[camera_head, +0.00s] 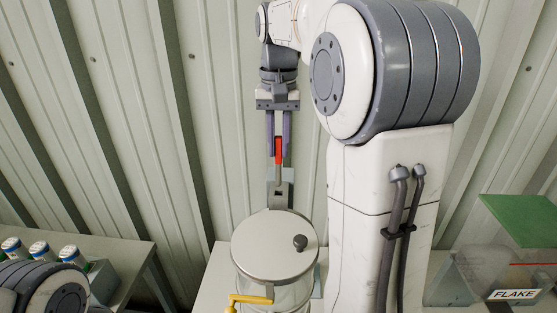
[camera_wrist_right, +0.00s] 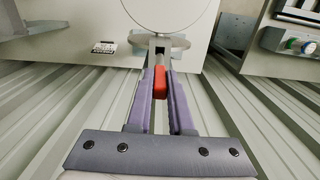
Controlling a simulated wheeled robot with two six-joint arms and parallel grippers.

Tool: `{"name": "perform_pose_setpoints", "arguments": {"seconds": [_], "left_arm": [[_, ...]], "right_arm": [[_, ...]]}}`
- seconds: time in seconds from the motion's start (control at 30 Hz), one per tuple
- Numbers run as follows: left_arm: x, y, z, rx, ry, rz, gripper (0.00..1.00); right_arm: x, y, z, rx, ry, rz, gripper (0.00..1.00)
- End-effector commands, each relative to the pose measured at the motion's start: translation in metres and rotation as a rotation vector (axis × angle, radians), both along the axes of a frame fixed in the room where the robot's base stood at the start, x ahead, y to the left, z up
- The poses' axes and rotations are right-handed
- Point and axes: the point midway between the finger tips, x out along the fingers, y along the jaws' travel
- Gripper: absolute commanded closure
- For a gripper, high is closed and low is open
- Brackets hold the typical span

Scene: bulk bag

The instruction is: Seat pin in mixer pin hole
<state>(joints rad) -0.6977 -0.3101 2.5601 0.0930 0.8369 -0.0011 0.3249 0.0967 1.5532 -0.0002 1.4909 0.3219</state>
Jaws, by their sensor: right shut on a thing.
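My right gripper (camera_head: 279,150) hangs from the upper middle of the head view, fingers pointing down. It is shut on the red grip of the pin (camera_head: 278,153); a grey shank shows below the grip. The pin also shows between the purple fingers in the right wrist view (camera_wrist_right: 160,82). The mixer (camera_head: 270,250) has a round grey lid with a dark knob. Behind it rises a grey bracket (camera_head: 279,203) with a small dark opening. The shank's lower end appears just above this opening; I cannot tell whether they touch. My left gripper is out of view.
A yellow handle (camera_head: 250,299) sits at the mixer's front. White-capped bottles (camera_head: 40,250) stand on a bench at the left. A clear bin labelled FLAKE (camera_head: 513,294) and a green panel (camera_head: 520,218) are at the right. A corrugated wall (camera_head: 215,100) stands behind.

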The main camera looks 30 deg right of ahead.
Motion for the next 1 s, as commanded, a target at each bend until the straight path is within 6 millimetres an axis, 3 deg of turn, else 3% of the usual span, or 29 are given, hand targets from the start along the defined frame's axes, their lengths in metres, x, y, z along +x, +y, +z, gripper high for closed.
{"name": "perform_pose_setpoints", "arguments": {"seconds": [0.23, 0.5, 0.53, 0.6, 1.0], "left_arm": [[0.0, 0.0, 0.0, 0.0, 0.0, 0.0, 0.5], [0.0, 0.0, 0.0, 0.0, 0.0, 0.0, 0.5], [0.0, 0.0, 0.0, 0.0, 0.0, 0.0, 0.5], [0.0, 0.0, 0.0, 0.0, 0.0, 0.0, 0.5], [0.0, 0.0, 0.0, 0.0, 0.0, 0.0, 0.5]], "right_arm": [[-0.001, 0.0, -0.034, 0.001, 0.003, 0.0, 1.0], [0.0, 0.0, -0.039, 0.0, 0.0, 0.0, 1.0], [0.0, 0.0, -0.039, 0.0, 0.0, 0.0, 0.73], [0.0, 0.0, -0.039, 0.0, 0.0, 0.0, 0.51], [0.001, 0.0, -0.033, -0.001, -0.003, 0.0, 0.51]]}}
